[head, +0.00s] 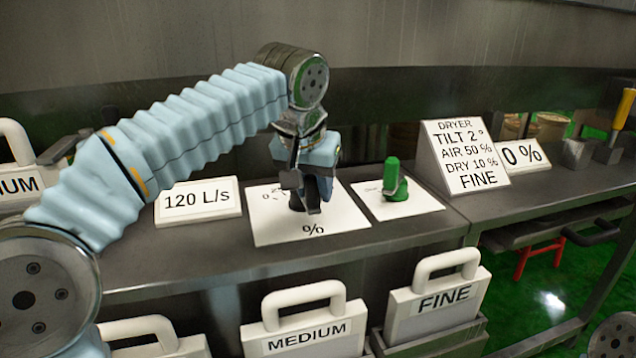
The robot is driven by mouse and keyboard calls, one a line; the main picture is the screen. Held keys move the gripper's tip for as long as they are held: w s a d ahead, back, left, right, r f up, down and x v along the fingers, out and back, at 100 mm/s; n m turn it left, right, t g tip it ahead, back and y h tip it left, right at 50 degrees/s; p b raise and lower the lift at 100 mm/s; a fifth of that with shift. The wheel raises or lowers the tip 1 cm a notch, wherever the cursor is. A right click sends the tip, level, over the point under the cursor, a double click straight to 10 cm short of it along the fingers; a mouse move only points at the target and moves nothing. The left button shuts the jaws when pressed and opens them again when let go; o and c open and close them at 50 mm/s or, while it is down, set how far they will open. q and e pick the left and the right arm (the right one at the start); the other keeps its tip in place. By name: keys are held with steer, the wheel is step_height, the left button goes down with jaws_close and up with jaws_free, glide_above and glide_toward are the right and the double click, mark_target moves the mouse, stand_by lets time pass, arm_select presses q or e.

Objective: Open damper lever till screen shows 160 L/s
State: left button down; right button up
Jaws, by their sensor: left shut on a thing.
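The screen (197,202) is a small white sign-like panel on the counter and reads 120 L/s. To its right lies a white dial plate (270,230) marked with a 0 and a % sign. My left gripper (307,198) points down over this plate and is shut on the lever there, which I take to be the damper lever. The fingers hide most of that lever, so its exact angle cannot be told. My right gripper is not in view.
A green lever (395,182) stands on another white plate (418,201) to the right. Beyond it are a DRYER card (465,155) and a 0 % panel (522,155). White-handled MEDIUM (305,335) and FINE (440,300) panels stand below the counter front.

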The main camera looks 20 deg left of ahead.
arm_select(q)
steer(key=c, duration=0.9)
jaws_free()
steer(key=shift+o, duration=0.2)
steer(key=shift+r, duration=0.1)
steer(key=p+v, duration=0.3)
steer(key=v, duration=1)
steer(key=shift+s+r, duration=0.2)
steer(key=shift+r, duration=0.05)
